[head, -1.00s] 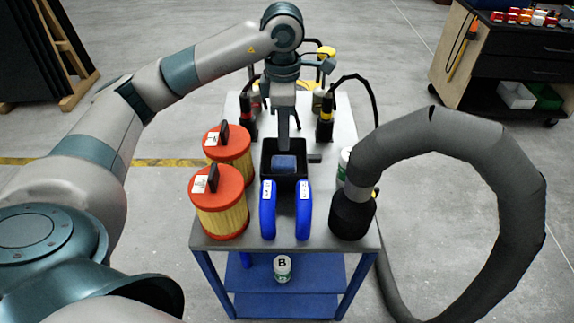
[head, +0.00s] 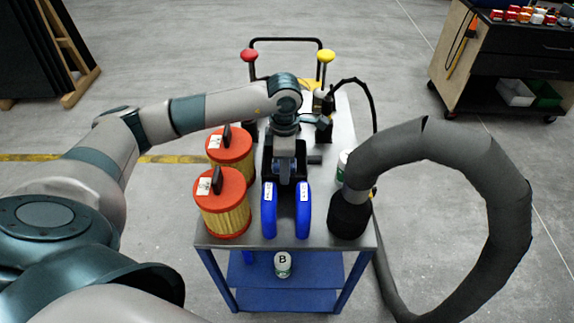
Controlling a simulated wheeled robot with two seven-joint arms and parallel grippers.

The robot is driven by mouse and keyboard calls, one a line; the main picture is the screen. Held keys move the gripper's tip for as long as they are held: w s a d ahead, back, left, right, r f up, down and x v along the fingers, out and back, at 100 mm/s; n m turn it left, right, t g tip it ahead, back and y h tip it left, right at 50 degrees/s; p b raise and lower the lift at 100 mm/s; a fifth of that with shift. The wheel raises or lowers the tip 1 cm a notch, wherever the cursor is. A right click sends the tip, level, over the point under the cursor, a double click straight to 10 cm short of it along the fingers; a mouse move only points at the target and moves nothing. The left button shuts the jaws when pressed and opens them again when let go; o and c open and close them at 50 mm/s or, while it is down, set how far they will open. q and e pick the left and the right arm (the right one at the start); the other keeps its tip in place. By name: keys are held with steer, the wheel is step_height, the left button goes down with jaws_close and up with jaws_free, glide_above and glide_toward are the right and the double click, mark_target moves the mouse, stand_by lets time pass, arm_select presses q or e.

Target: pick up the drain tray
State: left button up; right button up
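The drain tray, seemingly the black open box (head: 267,158), is in the middle of the trolley top in the head view, behind two blue curved parts. My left arm reaches in from the left, and my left gripper (head: 284,172) points down over the tray. The wrist and gripper hide most of the tray's inside. The fingers are too hidden to tell whether they are open or touch the tray. My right gripper is not in view.
Two orange-capped filters (head: 222,202) stand left of the tray. The two blue curved parts (head: 269,210) are close in front. A thick grey hose (head: 440,160) arches on the right. A white bottle (head: 282,264) stands on the lower shelf. Red and yellow knobs (head: 326,56) rise behind.

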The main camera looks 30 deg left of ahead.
mark_target(287, 192)
arm_select(q)
steer(key=shift+f+p, duration=0.4)
steer(key=shift+p, duration=0.05)
steer(key=f+p, duration=0.1)
steer(key=f, duration=0.1)
steer(key=f+p, duration=0.1)
steer(key=shift+w+d+f, duration=0.15)
steer(key=shift+w+f, duration=0.05)
steer(key=shift+f, duration=0.5)
steer(key=shift+c, duration=0.6)
jaws_close()
